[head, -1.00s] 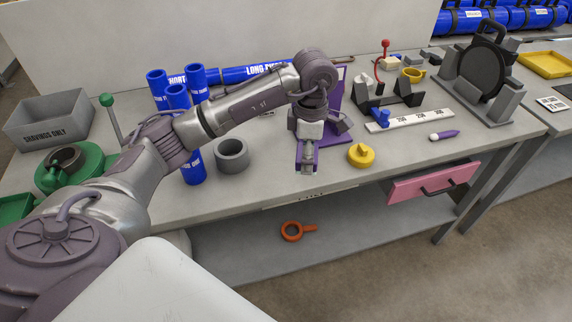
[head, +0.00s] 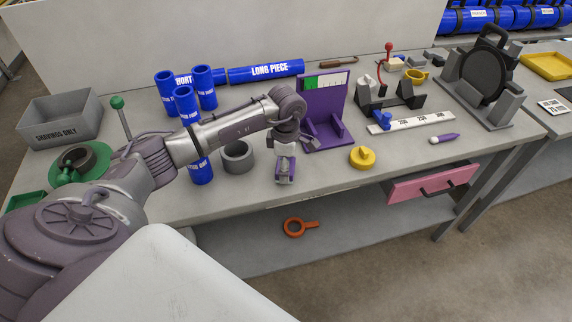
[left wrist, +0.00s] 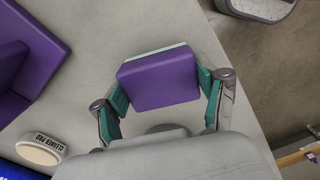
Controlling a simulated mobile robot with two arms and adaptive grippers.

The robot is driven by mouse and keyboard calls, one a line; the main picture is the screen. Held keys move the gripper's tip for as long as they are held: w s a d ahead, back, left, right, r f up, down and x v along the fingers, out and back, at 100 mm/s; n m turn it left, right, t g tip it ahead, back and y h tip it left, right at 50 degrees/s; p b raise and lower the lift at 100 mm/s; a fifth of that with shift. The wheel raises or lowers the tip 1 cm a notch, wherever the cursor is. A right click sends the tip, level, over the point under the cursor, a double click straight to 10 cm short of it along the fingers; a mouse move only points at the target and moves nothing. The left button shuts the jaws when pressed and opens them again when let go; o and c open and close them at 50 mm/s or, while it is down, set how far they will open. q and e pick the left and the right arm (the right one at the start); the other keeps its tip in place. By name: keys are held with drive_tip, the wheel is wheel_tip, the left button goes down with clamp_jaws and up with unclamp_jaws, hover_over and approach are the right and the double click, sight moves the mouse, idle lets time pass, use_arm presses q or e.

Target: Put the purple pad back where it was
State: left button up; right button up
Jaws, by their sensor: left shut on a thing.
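The purple pad (left wrist: 160,80), a block with a pale layer along one edge, is gripped between the teal-lined fingers of my left gripper (left wrist: 162,90) in the left wrist view. In the head view, my left gripper (head: 285,172) points down near the bench's front edge, and only a little purple of the pad (head: 285,181) shows. A round cream spot with a label reading "CLEANER PAD" (left wrist: 40,148) lies at the lower left of the wrist view, bare and apart from the pad. My arm seems to hide it in the head view. My right gripper is not in view.
A purple stand (head: 325,115) stands just behind and right of the gripper. A grey ring (head: 238,157) and upright blue tubes (head: 207,90) are to the left. A yellow knobbed piece (head: 362,157) is to the right. The bench front (head: 325,175) between is clear.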

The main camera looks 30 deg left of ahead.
use_arm(q)
drive_tip(key=shift+f+b, duration=0.2)
drive_tip(key=shift+b, duration=0.1)
drive_tip(key=o, duration=1.2)
drive_tip(key=shift+r, duration=0.1)
drive_tip(key=shift+r+p, duration=0.25)
drive_tip(key=shift+p, duration=0.05)
wheel_tip(320, 180, up, 12)
drive_tip(key=b, duration=0.3)
drive_tip(key=shift+b, duration=0.3)
drive_tip(key=shift+f, duration=0.1)
